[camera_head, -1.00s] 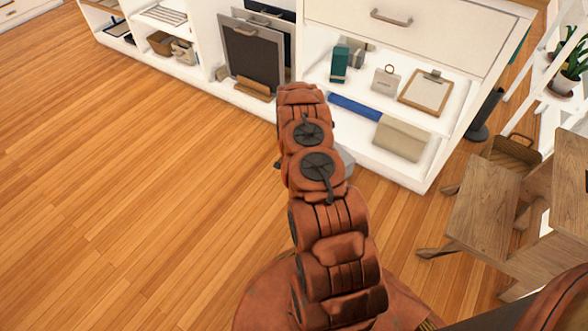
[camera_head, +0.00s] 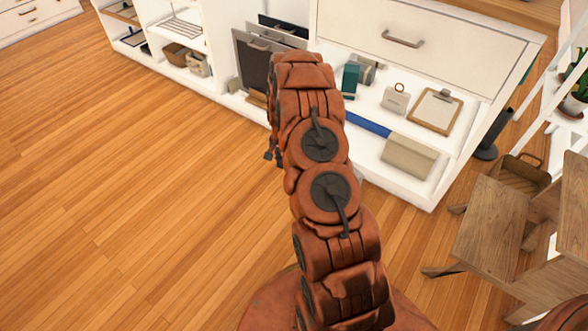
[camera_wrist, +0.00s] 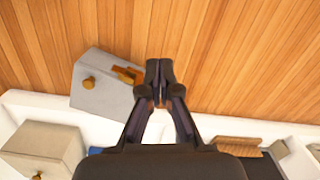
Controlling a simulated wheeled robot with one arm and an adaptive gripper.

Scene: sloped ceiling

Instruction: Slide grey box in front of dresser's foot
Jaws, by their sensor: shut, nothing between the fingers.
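The grey box (camera_wrist: 103,85) shows in the wrist view, over the floor at the dresser's front edge, with a gold knob on one face and a gold-brown piece at its right edge. Whether it touches the dresser cannot be told.
A beige box (camera_head: 409,155), clipboard (camera_head: 434,109) and blue roll (camera_head: 367,124) lie on the dresser's low shelf. A wooden stool (camera_head: 500,222) and basket (camera_head: 523,171) stand right. The wood floor (camera_head: 130,190) at left is clear.

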